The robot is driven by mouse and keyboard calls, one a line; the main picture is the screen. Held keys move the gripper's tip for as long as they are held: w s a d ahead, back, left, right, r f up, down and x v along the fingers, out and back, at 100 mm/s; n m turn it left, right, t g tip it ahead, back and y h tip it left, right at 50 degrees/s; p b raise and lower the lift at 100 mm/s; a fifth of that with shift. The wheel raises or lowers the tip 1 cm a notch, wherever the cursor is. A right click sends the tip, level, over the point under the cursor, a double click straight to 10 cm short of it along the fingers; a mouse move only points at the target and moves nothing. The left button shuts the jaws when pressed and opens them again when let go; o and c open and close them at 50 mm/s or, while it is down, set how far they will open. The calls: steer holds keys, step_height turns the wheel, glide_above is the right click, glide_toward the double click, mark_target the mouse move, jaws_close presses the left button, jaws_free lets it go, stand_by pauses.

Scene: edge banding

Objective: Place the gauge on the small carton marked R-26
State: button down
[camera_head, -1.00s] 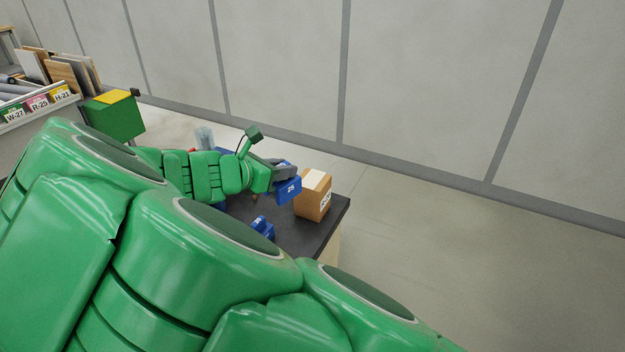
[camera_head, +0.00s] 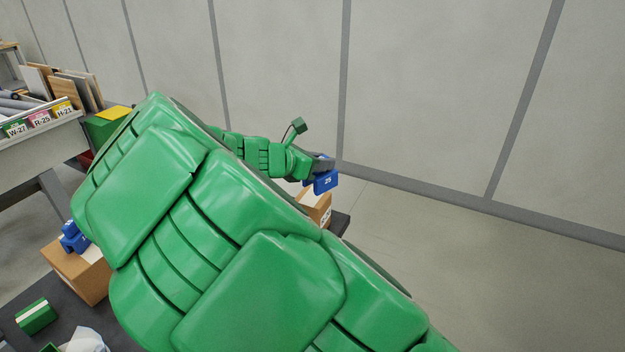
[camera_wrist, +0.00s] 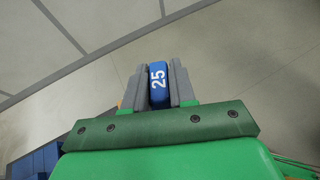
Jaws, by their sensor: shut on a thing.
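A blue gauge marked 25 (camera_head: 326,182) is held in my gripper (camera_head: 322,163), above and near a small brown carton (camera_head: 314,206) on the dark table. In the wrist view the gauge (camera_wrist: 158,83) sits between the two grey fingers of my gripper (camera_wrist: 158,80), with its number facing the camera. The carton's lower part and left side are hidden by my arm, and its label is too small to read surely. The gauge looks apart from the carton in the head view.
Another brown carton (camera_head: 75,270) with a blue object (camera_head: 73,237) on top stands at the left. A green box (camera_head: 36,316) and white crumpled material (camera_head: 84,340) lie near it. A rack with labels W-27, R-25 and H-21 (camera_head: 40,120) is at upper left. A wall stands behind.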

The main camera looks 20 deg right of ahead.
steer(key=shift+w+d+f, duration=0.25)
steer(key=shift+w+f, duration=1.45)
steer(key=shift+f, duration=0.2)
steer(key=shift+w+d+f, duration=0.2)
steer(key=shift+w+f, duration=1.55)
steer(key=shift+f, duration=0.1)
steer(key=shift+w+d+f, duration=0.25)
steer(key=shift+w+f, duration=1.45)
steer(key=shift+f, duration=0.2)
steer(key=shift+f, duration=0.1)
steer(key=c, duration=0.9)
jaws_free()
steer(key=v, duration=1.2)
steer(key=shift+s, duration=0.1)
steer(key=shift+c, duration=0.3)
